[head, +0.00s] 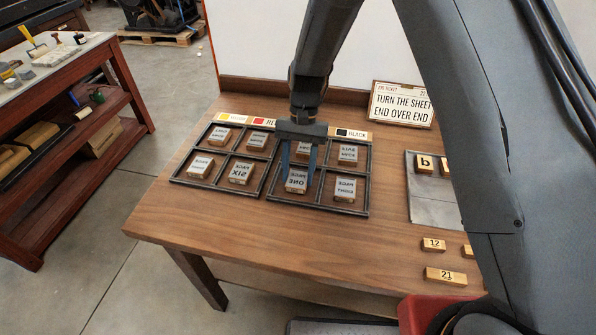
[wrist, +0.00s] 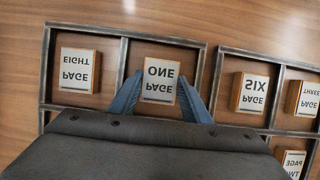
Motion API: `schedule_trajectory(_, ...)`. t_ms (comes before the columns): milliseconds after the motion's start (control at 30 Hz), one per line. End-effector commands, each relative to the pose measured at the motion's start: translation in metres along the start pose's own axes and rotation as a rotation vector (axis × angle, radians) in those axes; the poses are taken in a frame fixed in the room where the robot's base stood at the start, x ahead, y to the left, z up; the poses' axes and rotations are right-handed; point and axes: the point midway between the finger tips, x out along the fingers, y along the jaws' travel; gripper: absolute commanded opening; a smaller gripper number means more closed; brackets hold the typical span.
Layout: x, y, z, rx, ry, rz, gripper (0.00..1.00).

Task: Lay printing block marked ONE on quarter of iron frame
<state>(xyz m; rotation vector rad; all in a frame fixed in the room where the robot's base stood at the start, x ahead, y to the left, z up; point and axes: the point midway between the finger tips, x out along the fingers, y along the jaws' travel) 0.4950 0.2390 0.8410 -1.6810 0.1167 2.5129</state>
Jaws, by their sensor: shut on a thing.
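The printing block marked ONE (head: 296,181) is pale-faced with wooden sides and mirrored lettering. My gripper (head: 298,170) is shut on it, a blue finger on each side, and it fills the middle of the wrist view (wrist: 159,82). It is at the front left quarter of the right-hand iron frame (head: 318,207), the one by the BLACK label. I cannot tell whether it touches the table or hangs slightly above. The block marked EIGHT (wrist: 78,70) lies in the quarter beside it. The frame's other two quarters also hold blocks.
The left-hand iron frame (head: 226,188) holds several blocks, including SIX (head: 240,173) and THREE (wrist: 307,98). A ticket (head: 402,104) reads TURN THE SHEET END OVER END. A grey tray (head: 432,209) and number blocks 12 (head: 433,244) and 21 (head: 445,275) are at right. The table's left front is clear.

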Motion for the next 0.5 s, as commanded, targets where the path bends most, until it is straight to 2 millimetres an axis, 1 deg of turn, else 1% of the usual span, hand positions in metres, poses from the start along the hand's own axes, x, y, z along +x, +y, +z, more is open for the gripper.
schedule_trajectory(200, 0.0034, 0.0001, -0.0013, 0.000, -0.001, 0.000, 0.19)
schedule_trajectory(233, 0.0028, 0.0001, -0.0011, 0.000, 0.000, 0.000, 0.48)
schedule_trajectory(300, 0.0026, 0.0000, -0.0009, 0.000, 0.000, 0.000, 0.60)
schedule_trajectory(333, 0.0026, 0.0000, -0.0009, 0.000, 0.000, 0.000, 0.62)
schedule_trajectory(500, 0.0025, 0.0000, -0.0008, 0.000, 0.000, 0.000, 0.62)
